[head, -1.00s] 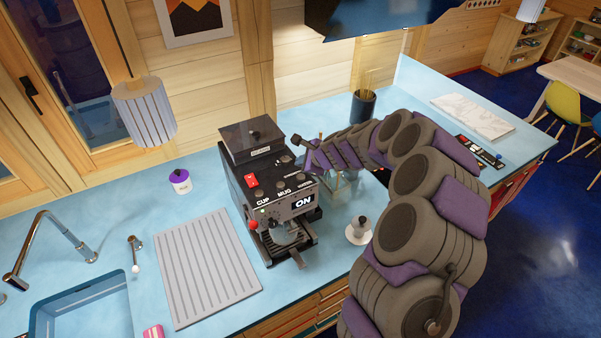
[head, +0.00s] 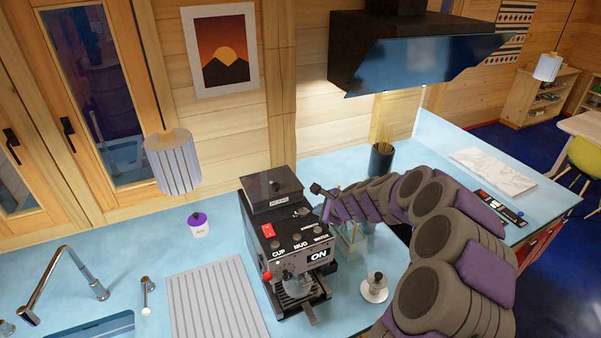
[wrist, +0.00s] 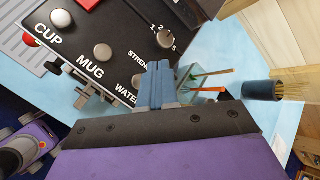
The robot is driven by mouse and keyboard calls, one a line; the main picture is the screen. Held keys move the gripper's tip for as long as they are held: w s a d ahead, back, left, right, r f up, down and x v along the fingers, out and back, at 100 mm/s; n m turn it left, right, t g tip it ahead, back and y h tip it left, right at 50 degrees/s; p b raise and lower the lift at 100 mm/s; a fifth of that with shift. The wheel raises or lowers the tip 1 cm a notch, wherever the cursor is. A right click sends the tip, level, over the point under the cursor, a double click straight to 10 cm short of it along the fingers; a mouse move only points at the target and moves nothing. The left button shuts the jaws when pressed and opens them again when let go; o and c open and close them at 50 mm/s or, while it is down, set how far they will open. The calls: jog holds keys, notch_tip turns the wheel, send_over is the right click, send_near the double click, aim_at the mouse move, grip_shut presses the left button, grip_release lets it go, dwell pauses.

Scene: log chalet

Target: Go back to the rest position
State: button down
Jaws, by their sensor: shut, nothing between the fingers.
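My gripper (head: 317,189) is at the end of my arm, beside the upper right of the coffee machine (head: 283,225) in the head view. In the wrist view my gripper (wrist: 158,85) shows its two blue fingers pressed together, with nothing between them. The front panel of the coffee machine (wrist: 110,40), with CUP and MUG buttons and a dial, is close by on the left. I cannot tell whether the fingers touch it.
A glass container with sticks (head: 352,238) stands behind my arm, and a dark holder (head: 381,160) further back. A range hood (head: 410,55) hangs above.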

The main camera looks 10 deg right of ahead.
jog(key=s+a+n+g+y+b, duration=0.1)
jog(key=s+a+n+g+b, duration=0.1)
jog(key=s+a+n+b, duration=0.35)
jog(key=s+a+f+n+g+b, duration=0.1)
jog(key=s+a+n+b, duration=0.15)
jog(key=s, duration=0.55)
jog(key=s+a+n+g+y+b, duration=0.1)
jog(key=s+a+n+g+b, duration=0.1)
jog(key=s+a+n+b, duration=0.3)
jog(key=s+d+f+n+g+h+b, duration=0.1)
jog(key=s+d+f+b, duration=0.3)
jog(key=s, duration=0.7)
jog(key=s+d+f+n+g+h+b, duration=0.2)
jog(key=s+d+f+n+h+b, duration=0.1)
jog(key=s, duration=0.8)
jog(key=s+d+f+n+g+h+b, duration=0.1)
jog(key=s+d+f+n+h+b, duration=0.1)
jog(key=s+d+f+n+b, duration=0.2)
jog(key=s+d+f+b, duration=0.1)
jog(key=s+f+b, duration=0.2)
jog(key=s, duration=0.4)
jog(key=shift+s+d+f+g+h, duration=0.15)
jog(key=shift+d+f+g+h, duration=0.2)
jog(key=shift+f, duration=0.2)
